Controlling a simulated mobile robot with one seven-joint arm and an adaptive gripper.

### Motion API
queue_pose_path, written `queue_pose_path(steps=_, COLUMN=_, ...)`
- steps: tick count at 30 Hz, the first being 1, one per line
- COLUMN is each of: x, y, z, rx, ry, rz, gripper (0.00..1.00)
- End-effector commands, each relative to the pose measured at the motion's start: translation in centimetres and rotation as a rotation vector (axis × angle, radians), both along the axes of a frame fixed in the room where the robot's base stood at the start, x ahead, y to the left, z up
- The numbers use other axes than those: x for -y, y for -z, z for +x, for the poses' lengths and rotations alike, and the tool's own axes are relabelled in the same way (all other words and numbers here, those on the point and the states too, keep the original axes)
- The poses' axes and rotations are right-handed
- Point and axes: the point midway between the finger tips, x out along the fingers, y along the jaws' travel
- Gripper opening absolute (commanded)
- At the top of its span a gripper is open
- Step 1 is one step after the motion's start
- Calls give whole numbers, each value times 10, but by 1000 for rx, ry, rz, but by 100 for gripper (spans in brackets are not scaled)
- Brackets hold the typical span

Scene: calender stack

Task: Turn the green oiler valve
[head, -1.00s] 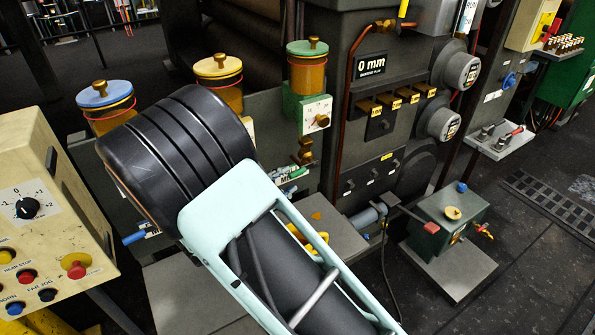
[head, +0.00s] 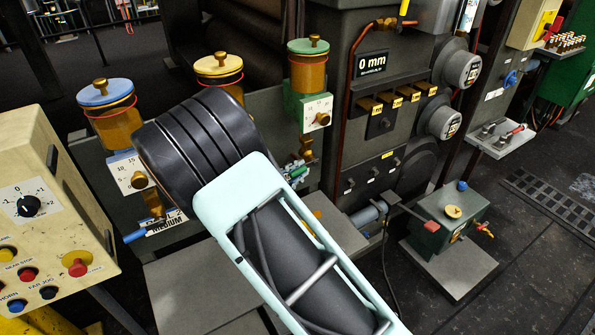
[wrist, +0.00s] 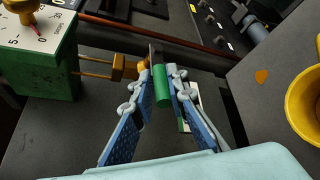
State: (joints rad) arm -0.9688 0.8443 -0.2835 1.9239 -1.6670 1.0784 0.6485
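The green oiler (head: 307,85) stands at the upper centre of the head view, with a green lid, amber glass and white dial. Its green base and dial also show at the left of the wrist view (wrist: 50,62). A brass fitting (wrist: 118,68) runs from it to the valve's green handle (wrist: 162,87). My gripper (wrist: 161,90) has its blue-padded fingertips on either side of this handle, very close to it. It looks open; contact with the handle is not clear. In the head view, my arm hides most of the gripper.
A blue-lidded oiler (head: 107,108) and a yellow-lidded oiler (head: 219,72) stand to the left. A control box (head: 45,205) is at the far left. A green box (head: 449,222) stands at right.

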Motion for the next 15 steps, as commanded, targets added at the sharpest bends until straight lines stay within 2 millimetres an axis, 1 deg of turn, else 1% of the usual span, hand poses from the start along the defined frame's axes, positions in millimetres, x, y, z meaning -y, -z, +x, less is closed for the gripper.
queue_pose_path(steps=11, x=1, y=1, z=-1, rx=-2, ry=2, rz=-1, gripper=0)
queue_pose_path(steps=15, x=0, y=5, z=-1, rx=6, ry=1, rz=-12, gripper=0)
